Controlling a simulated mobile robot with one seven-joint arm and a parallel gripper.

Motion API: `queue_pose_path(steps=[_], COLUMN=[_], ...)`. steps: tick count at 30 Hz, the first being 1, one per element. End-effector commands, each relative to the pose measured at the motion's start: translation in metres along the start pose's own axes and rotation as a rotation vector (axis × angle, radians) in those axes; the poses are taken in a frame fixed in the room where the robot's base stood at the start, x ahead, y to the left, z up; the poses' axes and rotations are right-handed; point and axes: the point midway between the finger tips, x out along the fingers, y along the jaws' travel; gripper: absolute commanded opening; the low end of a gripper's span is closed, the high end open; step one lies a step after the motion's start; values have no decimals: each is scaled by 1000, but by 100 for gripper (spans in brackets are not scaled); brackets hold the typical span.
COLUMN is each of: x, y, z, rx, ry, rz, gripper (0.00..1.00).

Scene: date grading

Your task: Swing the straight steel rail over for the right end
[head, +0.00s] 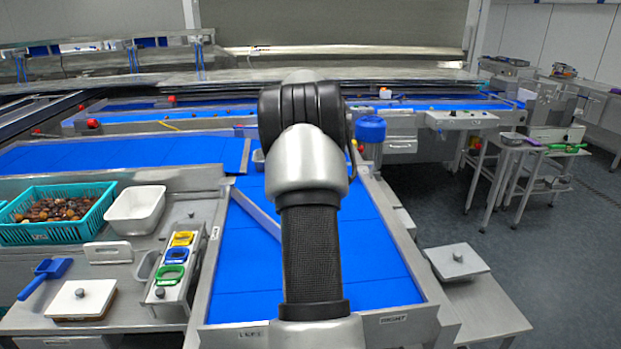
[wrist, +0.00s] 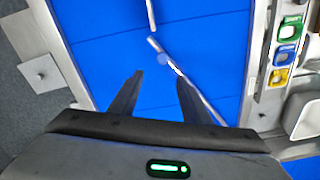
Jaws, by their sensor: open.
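The straight steel rail (head: 257,214) lies slantwise on the blue belt (head: 375,255) in the head view, from the far left side towards the middle, where my arm hides the rest. My gripper (wrist: 160,77) is open and empty. Its right finger overlaps the rail's line in the picture; I cannot tell whether they touch. My arm hides the gripper in the head view. Near-edge plates read LEFT (head: 252,335) and RIGHT (head: 393,319).
A second thin bar (wrist: 150,15) shows at the wrist view's top edge. Left of the belt stand coloured rings (head: 172,274), a white tub (head: 134,209) and a teal date crate (head: 55,234). A square lid (head: 458,262) lies to the right. The belt's right half looks clear.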

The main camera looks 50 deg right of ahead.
Motion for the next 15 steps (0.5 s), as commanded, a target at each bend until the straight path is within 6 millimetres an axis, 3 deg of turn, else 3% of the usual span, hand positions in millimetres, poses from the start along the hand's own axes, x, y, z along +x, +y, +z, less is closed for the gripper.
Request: queue_pose_path(steps=[6, 15], x=[-40, -53], y=[0, 1], z=[-1, 0], rx=[0, 1], ry=[2, 1], rz=[0, 0], gripper=[43, 43])
